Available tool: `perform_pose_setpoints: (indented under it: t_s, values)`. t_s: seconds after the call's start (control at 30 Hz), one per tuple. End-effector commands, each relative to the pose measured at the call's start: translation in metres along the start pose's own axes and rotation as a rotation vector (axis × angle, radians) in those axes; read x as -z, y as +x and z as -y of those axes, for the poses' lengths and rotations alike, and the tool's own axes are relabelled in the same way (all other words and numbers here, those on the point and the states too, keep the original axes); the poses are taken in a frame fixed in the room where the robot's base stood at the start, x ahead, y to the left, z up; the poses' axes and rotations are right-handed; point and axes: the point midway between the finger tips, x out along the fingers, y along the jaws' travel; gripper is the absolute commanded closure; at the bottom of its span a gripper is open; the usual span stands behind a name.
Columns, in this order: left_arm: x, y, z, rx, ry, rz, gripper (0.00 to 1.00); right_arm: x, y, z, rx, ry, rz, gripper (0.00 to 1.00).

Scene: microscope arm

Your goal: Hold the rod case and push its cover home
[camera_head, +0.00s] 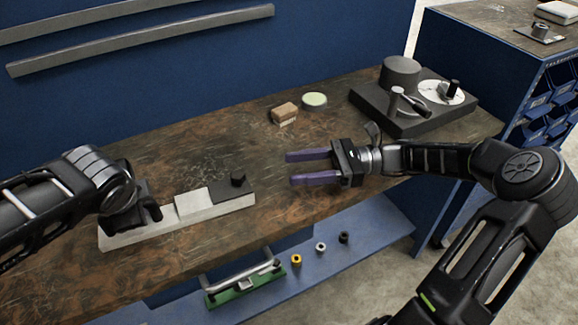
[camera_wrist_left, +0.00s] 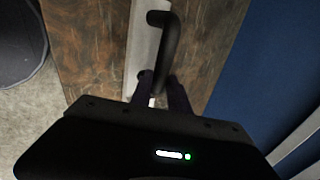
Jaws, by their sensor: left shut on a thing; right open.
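The rod case (camera_head: 118,241) is a long pale grey bar lying on the bench at the left. At its right end sit a white block and a dark plate with a black knob (camera_head: 238,179); this looks like the cover (camera_head: 226,195), with pale bar showing beyond it. My left gripper (camera_head: 133,215) is over the case's left part; in the left wrist view (camera_wrist_left: 161,82) its fingers are shut around the lower end of a black handle (camera_wrist_left: 168,45) on the case (camera_wrist_left: 143,40). My right gripper (camera_head: 300,168) is open and empty, right of the knob, fingers pointing left.
Behind stand a small wooden block (camera_head: 284,115) and a round green-topped dish (camera_head: 314,100). A dark base with a lever and white dial (camera_head: 440,92) is at the back right. A lower blue shelf (camera_head: 365,230) holds a green-based handle (camera_head: 245,283) and small rings. Bench between knob and right gripper is clear.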

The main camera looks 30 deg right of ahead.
Motion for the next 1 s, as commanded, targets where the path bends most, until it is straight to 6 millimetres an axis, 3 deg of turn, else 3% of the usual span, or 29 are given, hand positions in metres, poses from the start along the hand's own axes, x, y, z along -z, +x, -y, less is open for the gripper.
perform_pose_setpoints:
  t_s: [0.2, 0.23, 0.53, 0.83, 1.0]
  values:
    - [0.000, -0.001, 0.001, 0.003, 0.000, -0.001, 1.00, 0.000, 0.000, 0.000, 0.000, 0.000, 0.000, 0.50]
    - [0.000, -0.001, 0.001, 0.003, 0.000, -0.001, 0.77, 0.000, 0.000, 0.000, 0.000, 0.000, 0.000, 0.50]
    - [0.000, 0.000, 0.000, 0.001, 0.000, 0.000, 0.53, 0.000, 0.001, 0.000, 0.000, 0.000, 0.001, 0.50]
    - [0.000, -0.002, 0.000, 0.001, 0.000, 0.000, 0.53, 0.000, 0.001, 0.000, 0.000, 0.000, 0.001, 0.50]
    - [0.000, -0.016, 0.001, 0.004, -0.001, -0.001, 0.53, 0.000, 0.001, 0.000, 0.000, 0.000, 0.001, 0.50]
